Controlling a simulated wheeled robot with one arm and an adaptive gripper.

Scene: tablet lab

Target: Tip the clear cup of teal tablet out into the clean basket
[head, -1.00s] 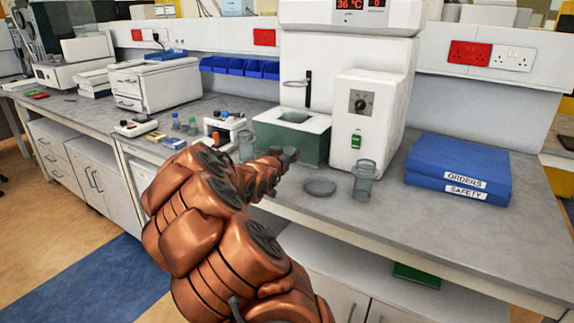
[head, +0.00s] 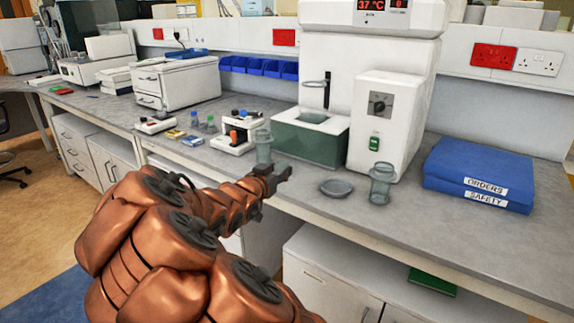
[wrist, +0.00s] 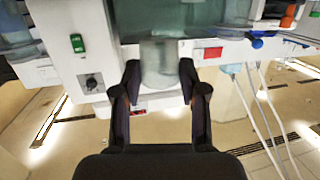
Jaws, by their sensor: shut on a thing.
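My gripper (head: 280,173) reaches over the front of the bench in the head view. In the wrist view its dark fingers (wrist: 159,76) stand either side of a clear cup (wrist: 158,60) and are shut on it. No teal tablet can be made out in the cup. In the head view only a small greyish see-through part shows at the fingertips. Another clear vessel (head: 264,146) stands behind my gripper, and a clear ribbed one (head: 381,184) stands to the right. I cannot tell which vessel is the clean basket.
A white machine with a teal bath (head: 300,142) stands behind, its control box (head: 378,125) to the right. A shallow grey dish (head: 336,187) lies in front. Blue binders (head: 478,172) lie at right. A small white device (head: 237,133) stands left of the bath.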

